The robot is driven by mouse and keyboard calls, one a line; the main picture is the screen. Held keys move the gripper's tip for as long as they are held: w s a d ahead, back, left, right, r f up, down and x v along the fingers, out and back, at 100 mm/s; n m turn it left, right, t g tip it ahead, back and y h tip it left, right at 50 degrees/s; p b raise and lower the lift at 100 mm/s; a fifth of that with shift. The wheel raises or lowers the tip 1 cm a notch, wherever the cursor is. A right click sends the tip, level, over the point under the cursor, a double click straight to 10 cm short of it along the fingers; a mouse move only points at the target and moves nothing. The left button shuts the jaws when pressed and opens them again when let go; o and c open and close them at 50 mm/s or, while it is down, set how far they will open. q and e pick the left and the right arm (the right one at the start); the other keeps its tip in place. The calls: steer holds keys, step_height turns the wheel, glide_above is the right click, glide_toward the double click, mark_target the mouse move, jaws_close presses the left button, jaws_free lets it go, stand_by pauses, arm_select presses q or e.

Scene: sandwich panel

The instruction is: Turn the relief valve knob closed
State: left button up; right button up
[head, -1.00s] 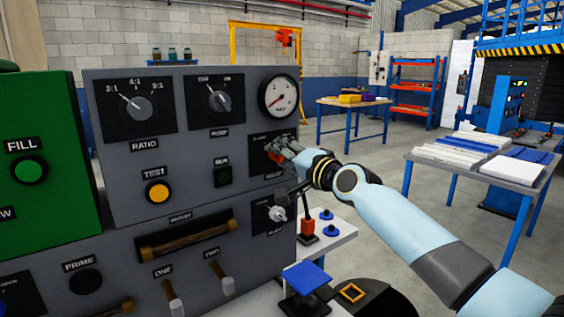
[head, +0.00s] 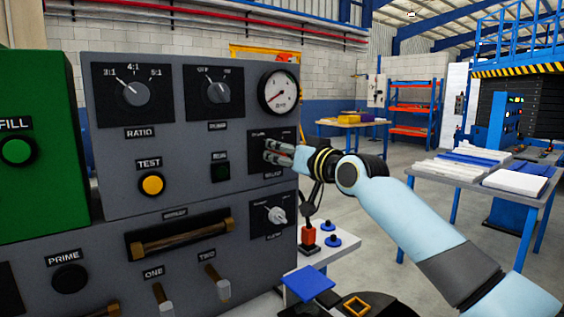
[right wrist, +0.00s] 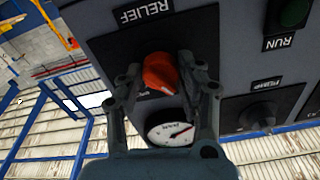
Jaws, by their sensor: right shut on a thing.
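The orange-red relief valve knob (right wrist: 158,74) sits on a black plate under the RELIEF label (right wrist: 145,11) in the right wrist view. My right gripper (right wrist: 166,72) is shut on it, with one finger on each side. In the head view my right gripper (head: 272,152) reaches in from the right to the relief plate (head: 257,138), below the round gauge (head: 279,91). There its fingers hide most of the knob. My left gripper is not in view.
The grey panel also carries a ratio knob (head: 132,93), a pump knob (head: 217,91), a yellow test button (head: 152,184) and a lower-right knob (head: 276,215) close under my right gripper. A green box (head: 45,110) stands at the left.

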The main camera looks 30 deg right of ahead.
steer(key=shift+f+n+b, duration=0.1)
steer(key=shift+n+b, duration=0.55)
steer(key=shift+n, duration=0.55)
steer(key=o, duration=1.2)
steer(key=shift+c, duration=0.2)
steer(key=s+d, duration=0.1)
steer(key=s, duration=1.1)
steer(key=shift+d, duration=0.35)
